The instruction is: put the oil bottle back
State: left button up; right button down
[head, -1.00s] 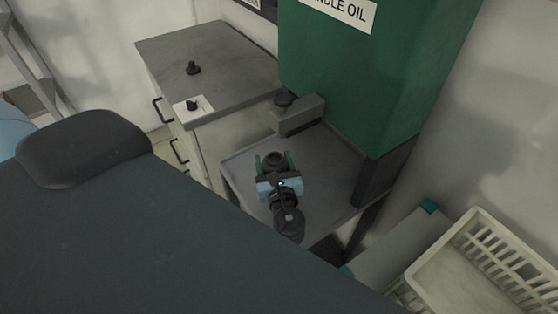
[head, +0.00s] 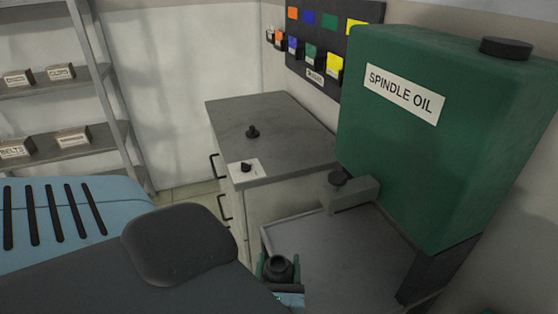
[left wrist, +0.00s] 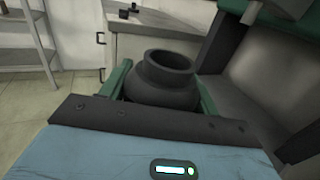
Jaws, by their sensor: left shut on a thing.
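My left gripper (head: 277,266) is shut on the oil bottle (head: 279,269), a dark round vessel with an open neck. In the head view both are at the bottom edge, in front of the grey stand under the spindle oil tank, and the bottle's lower part is hidden. In the left wrist view the bottle (left wrist: 165,82) sits upright between the green fingers of the left gripper (left wrist: 163,90). Its neck is open at the top and its base is hidden behind the gripper body. My right gripper is in neither view.
The green spindle oil tank (head: 440,130) with its tap (head: 338,180) stands over the grey stand (head: 330,245). A grey-topped cabinet (head: 290,125) carries a dark knobbed piece (head: 252,132) and a white card (head: 243,170) with another on it. A shelf rack (head: 110,100) stands left.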

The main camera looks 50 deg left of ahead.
pick_arm(q)
jog(key=w+d+r+m+t+h, duration=0.4)
jog(key=d+r+m+h, duration=0.4)
jog(key=d+h, duration=0.2)
jog(key=t+h, duration=0.1)
jog(key=h, duration=0.1)
jog(key=shift+w+r+m+h, duration=0.15)
jog(key=shift+w+m+h, duration=0.15)
jog(key=shift+w+m, duration=0.1)
jog(key=shift+d, duration=0.1)
